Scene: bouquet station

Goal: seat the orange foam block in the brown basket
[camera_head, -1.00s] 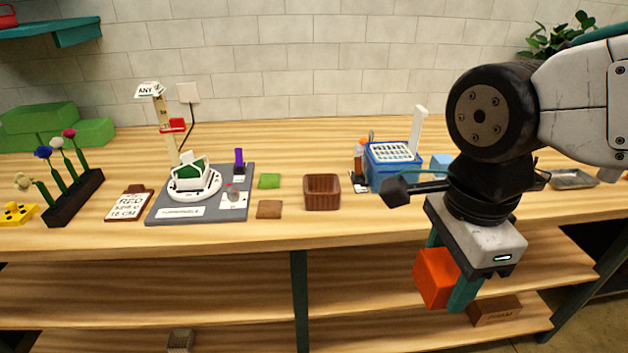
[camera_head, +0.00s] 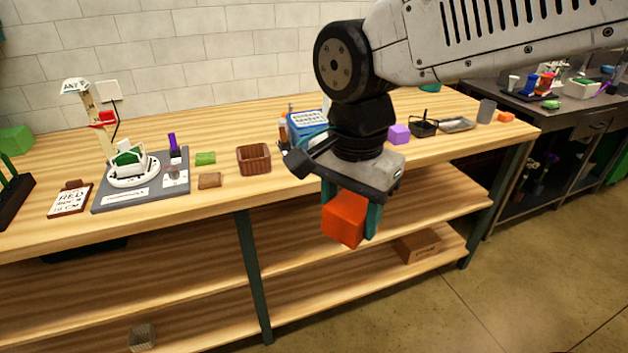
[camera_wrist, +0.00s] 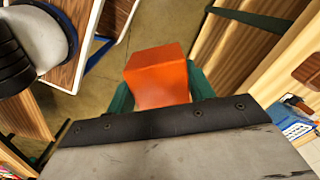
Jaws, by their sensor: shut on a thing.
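The orange foam block (camera_head: 343,219) is held between the teal fingers of my gripper (camera_head: 350,216), which is shut on it. The block hangs in front of the workbench, with the lower shelves behind it in the head view. In the wrist view the block (camera_wrist: 158,76) sits between both fingers over the floor. The brown basket (camera_head: 254,160) stands upright on the bench top, to the left of and beyond my gripper. Its inside looks empty. The block is well apart from the basket.
A green foam piece (camera_head: 205,158) and a brown piece (camera_head: 209,180) lie left of the basket. A grey turntable station (camera_head: 120,200) is farther left. A blue caddy (camera_head: 307,124) stands right of the basket, partly behind my arm. A cardboard box (camera_head: 418,245) is on the lower shelf.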

